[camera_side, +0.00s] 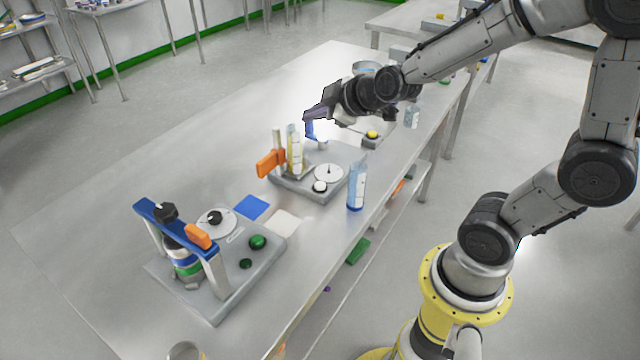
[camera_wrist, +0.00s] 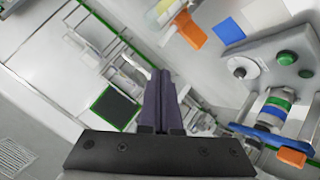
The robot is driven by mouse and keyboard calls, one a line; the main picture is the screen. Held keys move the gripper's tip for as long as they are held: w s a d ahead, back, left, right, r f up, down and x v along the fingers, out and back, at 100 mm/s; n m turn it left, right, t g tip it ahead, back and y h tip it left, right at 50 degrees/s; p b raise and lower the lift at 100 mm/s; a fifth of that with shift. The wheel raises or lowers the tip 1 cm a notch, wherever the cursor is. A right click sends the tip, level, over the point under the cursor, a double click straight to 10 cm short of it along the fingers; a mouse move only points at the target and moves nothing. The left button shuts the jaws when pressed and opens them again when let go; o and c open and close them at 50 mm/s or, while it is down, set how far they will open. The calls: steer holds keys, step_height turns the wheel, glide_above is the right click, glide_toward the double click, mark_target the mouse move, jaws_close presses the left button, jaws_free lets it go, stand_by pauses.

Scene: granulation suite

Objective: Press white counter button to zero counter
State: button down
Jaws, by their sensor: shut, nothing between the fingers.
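The white button (camera_side: 320,186) is a small round cap at the front of a grey device base (camera_side: 303,192), in front of a white dial (camera_side: 329,174). The same device has an upright clear cylinder with yellowish contents (camera_side: 295,150) and an orange lever (camera_side: 270,163). My gripper (camera_side: 309,134) is shut and empty, behind and above the device, apart from the button. In the wrist view its dark fingers (camera_wrist: 160,75) are together. There the orange lever (camera_wrist: 190,30) shows at the top; the white button cannot be made out.
A larger device with a blue frame (camera_side: 180,228) and green buttons (camera_side: 258,242) stands nearer the camera. A blue-white bottle (camera_side: 357,187) stands right of the button, near the table edge. A yellow-topped button box (camera_side: 372,137) is behind. The table's left side (camera_side: 130,170) is clear.

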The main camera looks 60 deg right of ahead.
steer(key=m+g+h, duration=0.1)
steer(key=g, duration=0.1)
glide_above(324, 186)
step_height(324, 186, down, 9)
steer(key=shift+f, duration=0.1)
steer(key=shift+f, duration=4.4)
steer(key=shift+f, duration=0.2)
steer(key=shift+f, duration=0.2)
